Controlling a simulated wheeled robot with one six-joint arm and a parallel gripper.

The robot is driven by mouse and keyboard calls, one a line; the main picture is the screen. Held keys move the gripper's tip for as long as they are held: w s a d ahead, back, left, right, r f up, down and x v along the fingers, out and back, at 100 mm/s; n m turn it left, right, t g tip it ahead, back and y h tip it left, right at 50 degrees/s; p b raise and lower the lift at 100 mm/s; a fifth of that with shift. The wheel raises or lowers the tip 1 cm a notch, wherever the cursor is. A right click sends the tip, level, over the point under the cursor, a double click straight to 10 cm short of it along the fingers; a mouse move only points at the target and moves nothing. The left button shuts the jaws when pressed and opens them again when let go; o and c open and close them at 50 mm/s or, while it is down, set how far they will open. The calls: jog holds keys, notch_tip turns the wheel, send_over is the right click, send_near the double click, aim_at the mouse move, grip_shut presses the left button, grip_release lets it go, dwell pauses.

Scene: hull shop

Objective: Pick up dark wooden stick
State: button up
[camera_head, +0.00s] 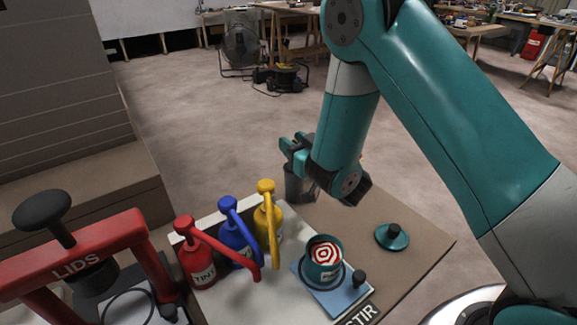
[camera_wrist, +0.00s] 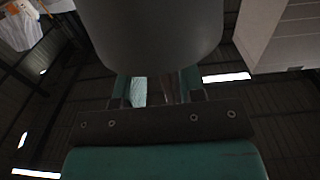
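My gripper (camera_head: 288,149) is teal with dark parts and points left above the far edge of the work table. Its fingers also show in the wrist view (camera_wrist: 158,90), set apart with a gap between them. A dark grey cup-like container (camera_head: 293,187) stands just below and behind the gripper in the head view. A large grey rounded body (camera_wrist: 150,25) fills the top of the wrist view and partly hides the fingers. I cannot make out a dark wooden stick clearly in either view.
Red (camera_head: 196,262), blue (camera_head: 236,243) and yellow (camera_head: 267,222) pump bottles stand left of a teal can (camera_head: 323,265) on a blue base. A teal knobbed lid (camera_head: 392,237) lies at right. A red lid press (camera_head: 75,262) stands at left.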

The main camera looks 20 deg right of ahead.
jog(key=shift+a, duration=0.35)
jog(key=shift+c, duration=1)
jog(key=shift+a, duration=0.15)
grip_shut()
jog(key=shift+r, duration=0.15)
